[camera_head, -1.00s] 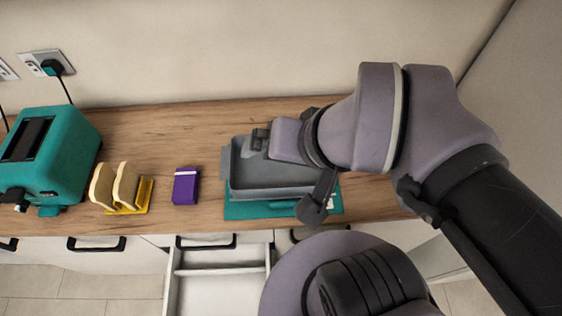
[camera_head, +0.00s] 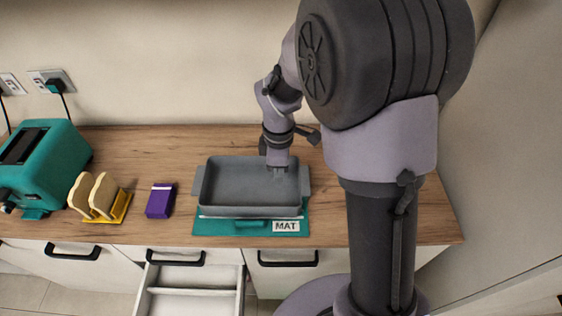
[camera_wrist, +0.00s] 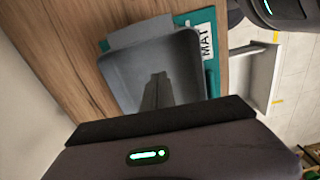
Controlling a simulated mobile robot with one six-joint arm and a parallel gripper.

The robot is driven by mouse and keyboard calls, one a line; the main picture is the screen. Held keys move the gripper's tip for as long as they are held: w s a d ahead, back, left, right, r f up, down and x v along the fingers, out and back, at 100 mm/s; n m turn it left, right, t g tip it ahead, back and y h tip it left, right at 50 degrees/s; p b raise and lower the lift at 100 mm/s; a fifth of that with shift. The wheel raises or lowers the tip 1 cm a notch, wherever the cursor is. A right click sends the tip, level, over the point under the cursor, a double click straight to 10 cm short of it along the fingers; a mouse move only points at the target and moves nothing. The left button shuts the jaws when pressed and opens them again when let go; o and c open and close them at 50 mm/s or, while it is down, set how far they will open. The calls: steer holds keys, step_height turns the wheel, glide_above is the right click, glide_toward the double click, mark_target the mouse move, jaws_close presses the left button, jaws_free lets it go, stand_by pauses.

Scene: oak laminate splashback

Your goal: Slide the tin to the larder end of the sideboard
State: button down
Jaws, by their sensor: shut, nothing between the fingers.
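The tin (camera_head: 235,179) is a grey, open rectangular tin with a tab handle at each end. It rests on a teal mat (camera_head: 212,228) with a "MAT" label. The tin also shows in the wrist view (camera_wrist: 188,58), with the mat (camera_wrist: 205,18) along one side. My gripper (camera_head: 279,176) points down over the right part of the tin, toward its far side. Its fingers (camera_wrist: 158,78) are shut and empty, seen against the tin's inside. I cannot tell whether they touch it.
Left of the tin are a purple box (camera_head: 160,201), a yellow rack with bread (camera_head: 121,207) and a teal toaster (camera_head: 60,160). An open drawer (camera_head: 190,302) juts out below the front edge. The worktop (camera_head: 350,220) right of the mat looks clear, up to the side wall.

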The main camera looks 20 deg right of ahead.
step_height(320, 180, down, 4)
steer(key=shift+f+b, duration=0.2)
steer(key=shift+b, duration=0.6)
steer(key=d, duration=0.2)
steer(key=s+d+b, duration=0.1)
steer(key=shift+s+f, duration=0.1)
steer(key=shift+f, duration=0.15)
steer(key=shift+s+d+r, duration=0.1)
steer(key=shift+s+d, duration=0.05)
steer(key=shift+d, duration=0.25)
steer(key=shift+d, duration=0.1)
steer(key=s+d+p, duration=0.3)
steer(key=s+d, duration=0.1)
steer(key=d, duration=0.8)
steer(key=s+d+p, duration=0.4)
steer(key=s+d, duration=0.1)
steer(key=d, duration=0.6)
steer(key=s+d+p, duration=0.4)
steer(key=s+d, duration=0.1)
steer(key=d, duration=0.7)
steer(key=shift+d, duration=0.35)
steer(key=shift+w, duration=0.1)
